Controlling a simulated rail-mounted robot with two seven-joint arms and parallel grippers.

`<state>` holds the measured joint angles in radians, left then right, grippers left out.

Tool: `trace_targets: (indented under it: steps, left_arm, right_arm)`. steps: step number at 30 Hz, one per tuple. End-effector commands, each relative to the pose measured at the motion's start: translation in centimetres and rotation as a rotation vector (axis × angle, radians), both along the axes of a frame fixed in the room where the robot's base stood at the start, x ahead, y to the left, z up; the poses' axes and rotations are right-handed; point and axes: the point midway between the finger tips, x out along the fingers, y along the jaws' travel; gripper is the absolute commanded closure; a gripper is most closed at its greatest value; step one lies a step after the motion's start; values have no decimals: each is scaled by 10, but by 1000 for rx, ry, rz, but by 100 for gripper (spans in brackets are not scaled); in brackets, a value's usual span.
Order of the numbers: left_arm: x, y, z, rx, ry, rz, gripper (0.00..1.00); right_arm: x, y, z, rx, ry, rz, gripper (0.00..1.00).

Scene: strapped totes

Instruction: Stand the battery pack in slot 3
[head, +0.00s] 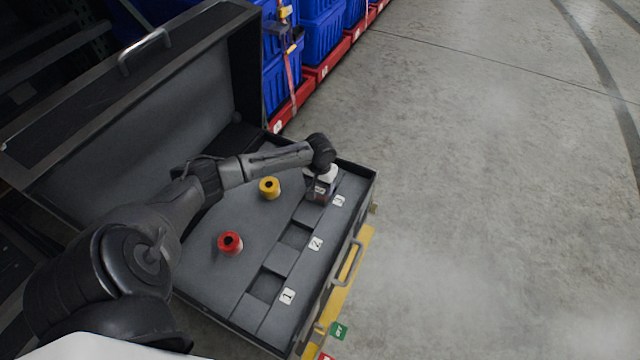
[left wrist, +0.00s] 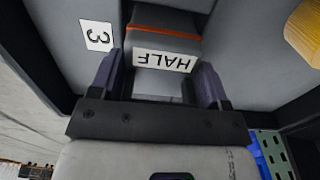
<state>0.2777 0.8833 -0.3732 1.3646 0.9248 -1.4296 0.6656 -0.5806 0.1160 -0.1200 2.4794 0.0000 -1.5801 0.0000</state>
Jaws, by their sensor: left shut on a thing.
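The battery pack (left wrist: 166,44) is a grey block with an orange stripe and a white label reading HALF. In the left wrist view it sits between the two fingers of my left gripper (left wrist: 157,75), which is shut on it. In the head view my left gripper (head: 320,187) is over the slot 3 end of the open case. The slot 3 label (head: 338,200) is beside it, and also shows in the left wrist view (left wrist: 97,35). The gripper and pack cover slot 3, so I cannot tell how deep the pack is. My right gripper is out of view.
The case (head: 367,192) has empty slots by labels 2 (head: 315,243) and 1 (head: 287,296). A yellow spool-like piece (head: 269,188) and a red one (head: 230,242) stand on its panel. The raised lid (head: 160,120) is behind. Blue totes (head: 322,40) stand beyond; the floor at right is clear.

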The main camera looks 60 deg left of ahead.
Motion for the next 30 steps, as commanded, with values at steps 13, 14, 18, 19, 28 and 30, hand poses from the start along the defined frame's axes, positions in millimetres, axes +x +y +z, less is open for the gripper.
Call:
trace_targets:
  steps: [13, 14, 18, 19, 28, 30]
  left_arm:
    - [0, 0, -2, -1, 1, 0, 5]
    - [0, 0, -2, -1, 1, 0, 5]
    - [0, 0, -1, 0, 0, -1, 5]
    - [0, 0, 0, 0, 0, -1, 5]
    - [0, 0, 53, 1, -1, -2, 5]
    - [0, 0, 66, 1, 1, -1, 5]
  right_arm:
    - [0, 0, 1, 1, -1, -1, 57]
    - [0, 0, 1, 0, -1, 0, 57]
    - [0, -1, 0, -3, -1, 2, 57]
    - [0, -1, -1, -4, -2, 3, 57]
    - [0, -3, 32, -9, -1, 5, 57]
    - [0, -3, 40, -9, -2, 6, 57]
